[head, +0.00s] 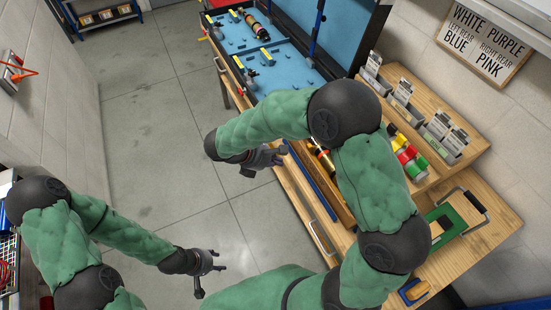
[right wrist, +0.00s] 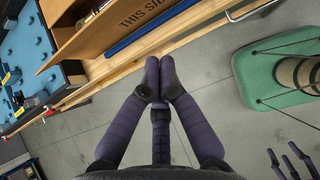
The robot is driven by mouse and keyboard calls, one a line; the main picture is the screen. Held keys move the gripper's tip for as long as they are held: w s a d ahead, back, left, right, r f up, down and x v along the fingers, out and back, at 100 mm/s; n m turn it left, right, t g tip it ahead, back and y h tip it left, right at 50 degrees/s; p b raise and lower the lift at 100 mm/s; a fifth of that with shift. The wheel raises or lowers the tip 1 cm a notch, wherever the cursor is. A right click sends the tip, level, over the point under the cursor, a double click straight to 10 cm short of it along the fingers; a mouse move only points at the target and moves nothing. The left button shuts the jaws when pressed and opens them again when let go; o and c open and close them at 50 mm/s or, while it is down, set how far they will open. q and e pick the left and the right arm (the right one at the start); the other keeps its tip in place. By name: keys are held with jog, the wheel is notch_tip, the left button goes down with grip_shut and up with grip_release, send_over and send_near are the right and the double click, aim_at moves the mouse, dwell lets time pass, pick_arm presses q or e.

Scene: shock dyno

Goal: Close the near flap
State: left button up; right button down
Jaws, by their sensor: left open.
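A brown box or tray (head: 338,207) lies on the wooden bench in the head view, partly hidden behind my right arm. In the right wrist view a brown panel (right wrist: 88,38) stands at the top, beside a brown face printed "THIS SI…" (right wrist: 147,12). I cannot tell for sure which panel is the near flap. My right gripper (head: 280,152) is beside the bench's front edge; in the right wrist view its fingertips (right wrist: 158,72) meet with nothing visible between them, apart from the panel. My left gripper (head: 216,262) is open and empty over the floor.
A blue tool board (head: 235,38) with parts lies at the far end of the bench. A wooden rack (head: 400,82) with grey bins stands behind the box. A green item (head: 447,222) lies at the bench's near end. Grey floor (head: 160,150) on the left is clear.

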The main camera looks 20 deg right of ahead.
jog(key=d+f+b, duration=0.1)
jog(key=d+f, duration=0.2)
jog(key=d, duration=0.5)
jog(key=shift+w+d+f+b, duration=0.2)
jog(key=shift+w+f+b, duration=0.1)
jog(key=shift+w+f, duration=0.1)
jog(key=shift+s+d+r+y+p, duration=0.1)
jog(key=shift+d+r+y+p, duration=0.25)
jog(key=shift+p, duration=0.3)
jog(key=shift+y+p, duration=0.25)
jog(key=shift+p, duration=0.1)
